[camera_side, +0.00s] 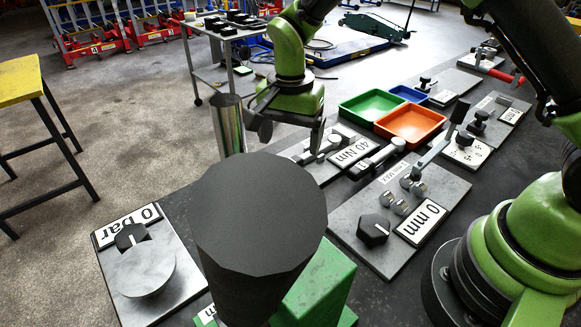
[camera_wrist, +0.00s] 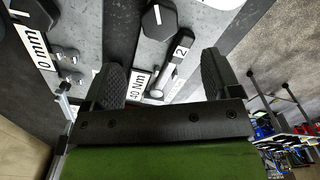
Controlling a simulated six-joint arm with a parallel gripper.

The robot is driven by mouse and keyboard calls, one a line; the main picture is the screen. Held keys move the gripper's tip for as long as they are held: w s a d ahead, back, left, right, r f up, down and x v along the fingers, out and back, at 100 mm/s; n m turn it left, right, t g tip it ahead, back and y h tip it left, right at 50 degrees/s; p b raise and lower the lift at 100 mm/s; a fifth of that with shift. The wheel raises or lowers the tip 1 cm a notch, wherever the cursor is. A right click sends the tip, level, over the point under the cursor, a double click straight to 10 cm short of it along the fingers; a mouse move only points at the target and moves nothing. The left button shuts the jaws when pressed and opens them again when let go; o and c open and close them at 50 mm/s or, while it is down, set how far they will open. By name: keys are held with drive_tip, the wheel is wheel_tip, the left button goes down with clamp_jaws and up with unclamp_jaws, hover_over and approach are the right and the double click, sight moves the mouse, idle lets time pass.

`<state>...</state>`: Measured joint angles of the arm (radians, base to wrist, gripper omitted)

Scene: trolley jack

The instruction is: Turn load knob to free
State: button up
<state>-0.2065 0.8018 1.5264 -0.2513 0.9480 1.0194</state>
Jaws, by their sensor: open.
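No knob carries a readable load or free mark. A black faceted knob with a white line (camera_wrist: 158,21) shows at the top of the wrist view, beyond the 40 Nm plate (camera_wrist: 140,86). Another black knob (camera_side: 373,230) sits on the grey panel beside the 0 mm plate (camera_side: 421,221). A third black knob (camera_side: 131,236) is by the 0 bar plate (camera_side: 128,225) at the left. I cannot tell which is the load knob. My gripper (camera_side: 290,133) is open and empty, above the 40 Nm panel; its two dark fingers (camera_wrist: 165,75) are apart, touching no knob.
A large dark cylinder (camera_side: 262,215) blocks the front middle of the side view. A shiny metal cylinder (camera_side: 228,125) stands left of my gripper. Green (camera_side: 371,104) and orange (camera_side: 410,123) trays lie to the right. A green block (camera_side: 318,287) is in front.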

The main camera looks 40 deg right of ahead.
sight(290, 178)
wheel_tip(290, 178, down, 10)
drive_tip(key=shift+r, duration=0.15)
idle(0.3)
drive_tip(key=c, duration=0.9)
drive_tip(key=shift+n, duration=0.3)
drive_tip(key=n, duration=1.1)
drive_tip(key=shift+n, duration=0.4)
